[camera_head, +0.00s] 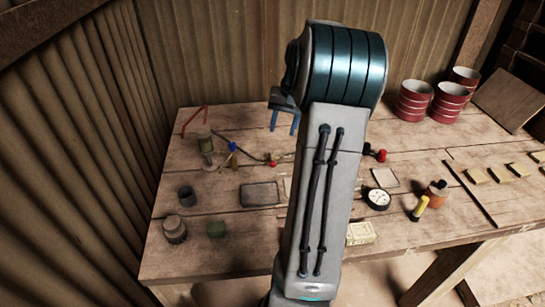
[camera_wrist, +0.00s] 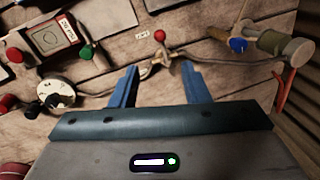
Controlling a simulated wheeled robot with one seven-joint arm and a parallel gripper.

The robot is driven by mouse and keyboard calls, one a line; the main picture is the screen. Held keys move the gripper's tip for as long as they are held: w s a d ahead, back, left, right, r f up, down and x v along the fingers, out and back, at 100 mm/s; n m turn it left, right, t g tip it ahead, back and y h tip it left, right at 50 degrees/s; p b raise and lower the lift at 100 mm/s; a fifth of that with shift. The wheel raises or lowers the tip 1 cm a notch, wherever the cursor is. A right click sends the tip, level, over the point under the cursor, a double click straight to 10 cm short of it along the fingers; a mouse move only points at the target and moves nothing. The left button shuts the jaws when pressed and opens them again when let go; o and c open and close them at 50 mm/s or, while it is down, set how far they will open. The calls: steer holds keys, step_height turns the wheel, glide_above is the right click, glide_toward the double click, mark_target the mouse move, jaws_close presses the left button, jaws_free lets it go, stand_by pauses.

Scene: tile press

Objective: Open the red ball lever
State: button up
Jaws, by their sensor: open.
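The red ball lever (camera_wrist: 160,36) stands up from a thin metal pipe in the wrist view, near the top middle. It also shows in the head view (camera_head: 272,162), small, just left of my arm. My gripper (camera_wrist: 162,72) is open, with two blue fingers spread apart and nothing between their tips. In the wrist view the lever's ball lies beyond the fingertips, roughly centred between them. In the head view my gripper (camera_head: 283,129) is above the table, behind the lever. A small label (camera_wrist: 142,35) with red writing lies beside the ball.
A blue-handled valve (camera_wrist: 238,45) and a cylinder (camera_wrist: 299,51) are on the pipe's right in the wrist view. A round gauge (camera_wrist: 57,93), a framed dial (camera_wrist: 54,38) and a green ball (camera_wrist: 86,52) are left.

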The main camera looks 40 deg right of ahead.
mark_target(273, 161)
steer(key=f, duration=0.4)
steer(key=w+a+f+p, duration=0.1)
steer(key=f, duration=0.4)
steer(key=w+a+f, duration=0.1)
steer(key=f, duration=0.3)
steer(key=shift+f, duration=0.2)
jaws_close()
